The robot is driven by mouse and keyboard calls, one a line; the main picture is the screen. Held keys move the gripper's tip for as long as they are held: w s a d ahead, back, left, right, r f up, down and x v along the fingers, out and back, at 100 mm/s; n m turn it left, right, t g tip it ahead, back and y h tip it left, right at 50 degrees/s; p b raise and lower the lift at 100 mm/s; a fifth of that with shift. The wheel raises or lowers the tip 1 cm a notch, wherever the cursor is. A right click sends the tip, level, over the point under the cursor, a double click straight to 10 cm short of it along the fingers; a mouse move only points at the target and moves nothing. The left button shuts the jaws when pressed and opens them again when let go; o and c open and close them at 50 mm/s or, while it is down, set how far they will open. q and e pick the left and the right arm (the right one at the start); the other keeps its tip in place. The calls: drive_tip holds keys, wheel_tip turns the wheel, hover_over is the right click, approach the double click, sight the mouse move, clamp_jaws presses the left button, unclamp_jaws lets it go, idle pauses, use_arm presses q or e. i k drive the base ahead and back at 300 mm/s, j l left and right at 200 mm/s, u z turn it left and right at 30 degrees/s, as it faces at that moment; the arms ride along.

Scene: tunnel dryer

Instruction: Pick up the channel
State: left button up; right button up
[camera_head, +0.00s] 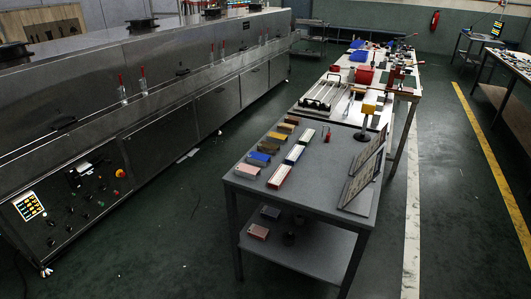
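Neither of my grippers shows in the head view. I cannot tell for sure which thing is the channel. Three long, narrow pieces with pale tops lie in a row on the grey table: a red-sided piece (279,176) nearest, a dark-sided piece (294,154) behind it, and another pale-topped piece (306,136) farthest. To their left is a row of several small blocks, among them a pinkish block (247,171), a blue block (268,147) and a yellow block (277,137). Nothing is seen holding any of these pieces.
The grey table (315,195) has bare top near its front edge. Upright panels (363,178) stand at its right; a yellow-topped stand (366,118) is behind. A cluttered bench (382,108) continues beyond. The long metal dryer (150,110) fills the left, with open floor (180,215) between.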

sight(264, 147)
drive_tip(key=i+j+u, duration=0.25)
drive_tip(key=i+u, duration=0.15)
drive_tip(key=i+j+u, duration=0.15)
drive_tip(key=i+u, duration=0.6)
drive_tip(key=i, duration=0.15)
drive_tip(key=i+l+u, duration=0.2)
drive_tip(key=i+u, duration=0.2)
drive_tip(key=i+z, duration=0.35)
drive_tip(key=i+j+z, duration=0.1)
drive_tip(key=i+z, duration=0.25)
drive_tip(key=i+j+z, duration=0.15)
drive_tip(key=z, duration=0.2)
drive_tip(key=i+z, duration=0.2)
drive_tip(key=z, duration=0.25)
drive_tip(key=i+j+z, duration=0.1)
drive_tip(key=z, duration=0.35)
drive_tip(key=i+j+z, duration=0.15)
drive_tip(key=z, duration=0.3)
drive_tip(key=i+j+z, duration=0.2)
drive_tip(key=z, duration=0.25)
